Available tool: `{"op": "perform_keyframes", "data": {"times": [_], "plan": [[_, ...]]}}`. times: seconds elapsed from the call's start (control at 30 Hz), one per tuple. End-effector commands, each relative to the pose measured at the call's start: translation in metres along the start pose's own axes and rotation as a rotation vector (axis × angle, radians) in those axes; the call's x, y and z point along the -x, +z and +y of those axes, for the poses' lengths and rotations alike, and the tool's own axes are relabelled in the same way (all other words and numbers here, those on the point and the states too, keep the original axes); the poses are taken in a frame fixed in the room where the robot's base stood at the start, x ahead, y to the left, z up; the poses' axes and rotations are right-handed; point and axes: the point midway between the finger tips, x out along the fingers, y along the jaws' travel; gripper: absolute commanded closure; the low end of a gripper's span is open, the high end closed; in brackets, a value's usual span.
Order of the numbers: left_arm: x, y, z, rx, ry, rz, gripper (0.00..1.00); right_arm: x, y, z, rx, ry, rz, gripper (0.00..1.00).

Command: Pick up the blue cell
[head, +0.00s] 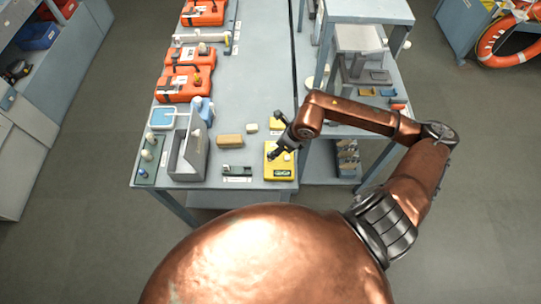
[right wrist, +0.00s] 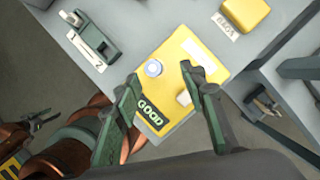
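My right gripper (head: 278,153) is over the yellow pad (head: 281,173) at the table's near right corner. In the right wrist view the gripper (right wrist: 159,73) is open, its two dark green fingers apart. A small bluish cell (head: 142,174) stands in the dark green tray at left. Which is the blue cell, I cannot tell surely. My left gripper seems to show at lower left (right wrist: 36,120), too small to read.
A grey upright holder (head: 190,155), a tan block (head: 230,141) and a small green fixture (head: 236,170) stand left of the pad. Orange cases (head: 183,84) line the table further back. A shelf unit (head: 360,130) stands close on the right.

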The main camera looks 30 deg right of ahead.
Motion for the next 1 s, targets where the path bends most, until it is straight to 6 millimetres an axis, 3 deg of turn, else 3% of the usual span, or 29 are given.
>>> {"op": "perform_keyframes", "data": {"times": [0.47,0.73,1.0], "plan": [[0.010,-0.001,0.000,0.000,0.000,0.001,0.60,-0.057,0.000,0.010,-0.001,0.004,-0.003,0.61],[0.010,-0.001,0.000,0.000,0.000,0.001,0.60,-0.060,-0.001,0.010,0.001,0.004,-0.003,0.61],[0.010,-0.001,0.000,0.000,0.000,0.001,0.60,-0.060,-0.001,0.010,0.000,0.004,-0.003,0.79]]}}
